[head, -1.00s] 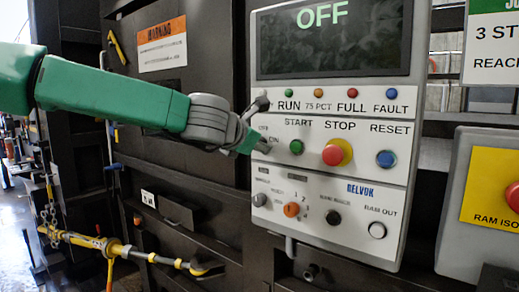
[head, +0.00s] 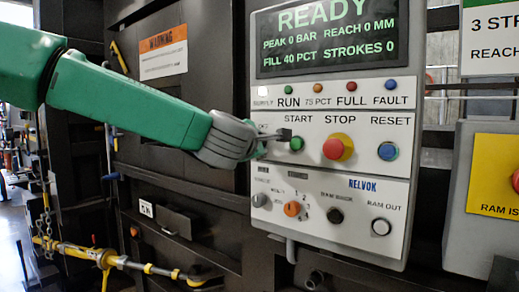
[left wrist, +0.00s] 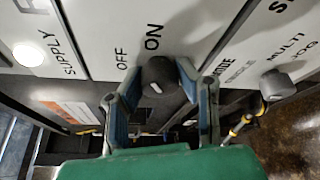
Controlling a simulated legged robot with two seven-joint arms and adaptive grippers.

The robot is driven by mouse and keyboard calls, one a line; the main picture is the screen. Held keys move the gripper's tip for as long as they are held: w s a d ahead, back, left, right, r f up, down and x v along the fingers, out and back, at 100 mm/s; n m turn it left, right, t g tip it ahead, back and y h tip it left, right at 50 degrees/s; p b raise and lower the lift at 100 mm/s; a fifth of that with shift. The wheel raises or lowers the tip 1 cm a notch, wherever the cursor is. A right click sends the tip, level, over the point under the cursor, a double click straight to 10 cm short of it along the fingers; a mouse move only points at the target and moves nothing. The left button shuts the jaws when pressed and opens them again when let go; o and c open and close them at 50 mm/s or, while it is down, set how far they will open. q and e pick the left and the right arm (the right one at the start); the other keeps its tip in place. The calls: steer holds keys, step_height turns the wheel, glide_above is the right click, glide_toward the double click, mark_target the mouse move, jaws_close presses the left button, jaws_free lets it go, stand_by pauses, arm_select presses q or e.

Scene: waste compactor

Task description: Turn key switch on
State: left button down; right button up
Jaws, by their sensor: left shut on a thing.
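The key switch (left wrist: 158,75) is a dark round knob with a small white mark, beside the OFF and ON labels in the left wrist view. My left gripper (left wrist: 150,97) has its two fingers on either side of the knob and is shut on it. In the head view, my left gripper (head: 272,143) reaches the control panel (head: 330,160) just left of the green START button (head: 296,144) and hides the key switch. The display (head: 327,38) reads READY, with fill 40 PCT and strokes 0. My right gripper is not in view.
A red STOP button (head: 334,148) and a blue RESET button (head: 387,151) sit right of START. Below are an orange selector (head: 293,208) and the RAM OUT button (head: 380,227). The SUPPLY lamp (left wrist: 28,54) is lit. A grey box with a yellow label (head: 497,190) stands at right.

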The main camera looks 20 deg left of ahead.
arm_select(q)
steer(key=shift+d+f+m, duration=0.1)
steer(key=shift+f+m, duration=0.2)
steer(key=shift+f, duration=0.15)
steer(key=c, duration=1.4)
jaws_free()
steer(key=shift+o, duration=1.1)
steer(key=shift+s+r, duration=0.1)
steer(key=shift+r, duration=0.15)
steer(key=shift+s, duration=0.1)
steer(key=s+r, duration=0.1)
steer(key=s, duration=1)
steer(key=shift+s, duration=0.4)
steer(key=shift+r, duration=0.1)
